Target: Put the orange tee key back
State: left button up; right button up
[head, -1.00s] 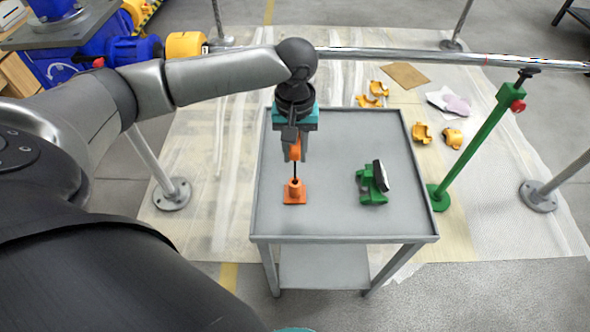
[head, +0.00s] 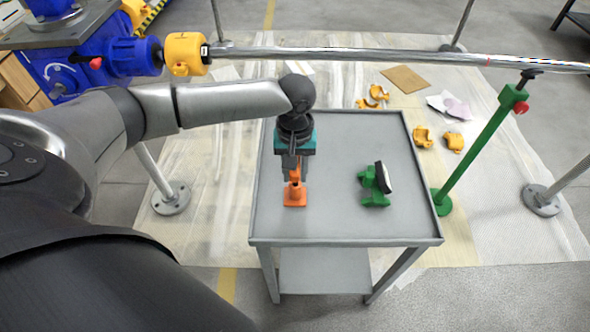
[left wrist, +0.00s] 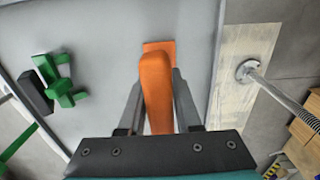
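The orange tee key (head: 294,174) is upright over its orange holder (head: 295,199), which stands on the left part of the grey cart top. My left gripper (head: 293,170) points down and is shut on the key's handle. In the left wrist view the orange handle (left wrist: 155,85) lies between the two fingers, with the holder's base (left wrist: 160,46) just beyond it. The key's dark shaft no longer shows; the handle is close to the holder's top, and whether it touches is hidden. My right gripper is out of view.
A green clamp-like part with a dark pad (head: 375,187) lies on the cart (head: 330,226) to the right. A long steel pipe (head: 400,55) crosses behind the cart, near my left arm. A green screw jack (head: 480,150) stands right of the cart. Yellow fittings (head: 423,136) lie on the floor sheet.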

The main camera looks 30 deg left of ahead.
pick_arm(q)
jog(key=shift+o, duration=1.7)
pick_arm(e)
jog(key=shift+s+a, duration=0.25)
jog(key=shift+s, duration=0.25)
pick_arm(q)
jog(key=shift+r, duration=0.15)
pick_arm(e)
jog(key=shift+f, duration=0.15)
pick_arm(q)
notch_tip(320, 180, up, 11)
jog(key=p, duration=0.4)
jog(key=shift+r, duration=0.5)
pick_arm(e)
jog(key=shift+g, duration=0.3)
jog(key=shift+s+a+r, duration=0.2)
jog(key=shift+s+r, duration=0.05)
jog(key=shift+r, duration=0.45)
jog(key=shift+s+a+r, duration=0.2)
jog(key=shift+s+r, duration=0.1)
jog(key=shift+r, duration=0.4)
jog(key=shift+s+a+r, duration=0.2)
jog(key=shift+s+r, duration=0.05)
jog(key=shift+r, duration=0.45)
